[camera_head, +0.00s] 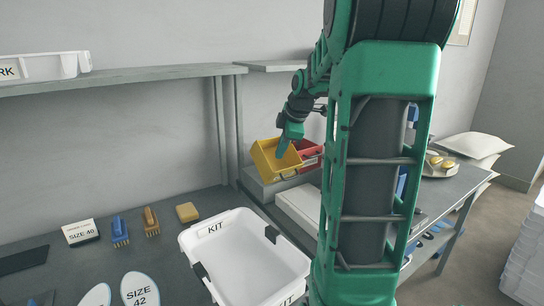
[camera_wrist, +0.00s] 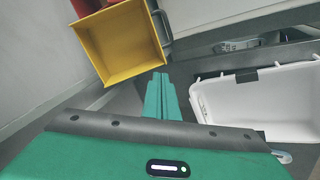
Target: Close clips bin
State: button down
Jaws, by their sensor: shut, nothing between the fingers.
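A yellow bin (camera_head: 264,161) and a red bin (camera_head: 310,152) sit side by side on a grey stand beyond the kit tray. No label on either tells me which is the clips bin. The yellow bin stands out in front of the red one, its open top showing an empty-looking inside. In the wrist view the yellow bin (camera_wrist: 118,45) has a grey handle along its right side, and a bit of the red bin (camera_wrist: 86,5) shows behind. My gripper (camera_head: 282,150) is over the yellow bin in the head view; its fingers (camera_wrist: 160,82) are shut and empty, just below the bin's corner in the wrist view.
A white kit tray (camera_head: 245,260) stands on the bench in front. A shelf (camera_head: 130,76) runs above.

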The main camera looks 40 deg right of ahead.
aim_at(270, 157)
jog(key=w+d+r+n+t, duration=0.2)
jog(key=w+d+n, duration=0.35)
jog(key=d, duration=0.35)
jog(key=x, duration=1.4)
jog(key=shift+w+r, duration=0.1)
jog(key=shift+r, duration=0.05)
jog(key=shift+w+a, duration=0.15)
